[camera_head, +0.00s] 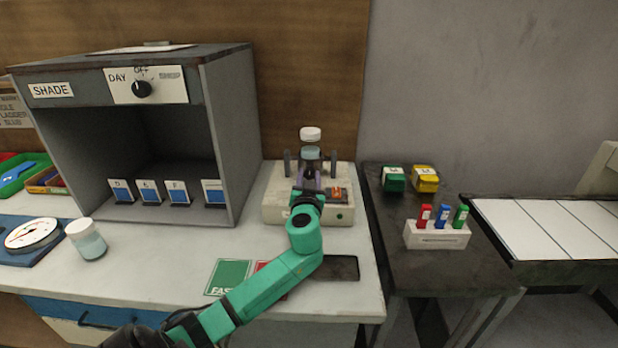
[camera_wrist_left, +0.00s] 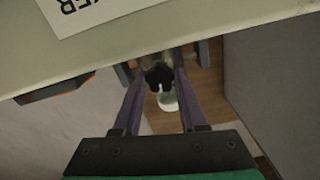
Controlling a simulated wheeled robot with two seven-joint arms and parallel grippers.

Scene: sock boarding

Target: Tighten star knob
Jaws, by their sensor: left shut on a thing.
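The black star knob (camera_wrist_left: 158,74) shows in the left wrist view between the two purple fingertips. My left gripper (camera_wrist_left: 160,80) is shut on it. In the head view, my green left arm reaches up to a white bench device (camera_head: 275,207), and my left gripper (camera_head: 308,182) is at its middle, in front of a clear bottle with a white cap (camera_head: 310,134). The knob is hidden there by the gripper and wrist. The bottle stands upright between two grey posts of the device. My right gripper is not in view.
A grey shade box (camera_head: 222,140) stands to the left. Green and red cards (camera_head: 228,276) and a dark flat tray (camera_head: 345,268) lie near the arm.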

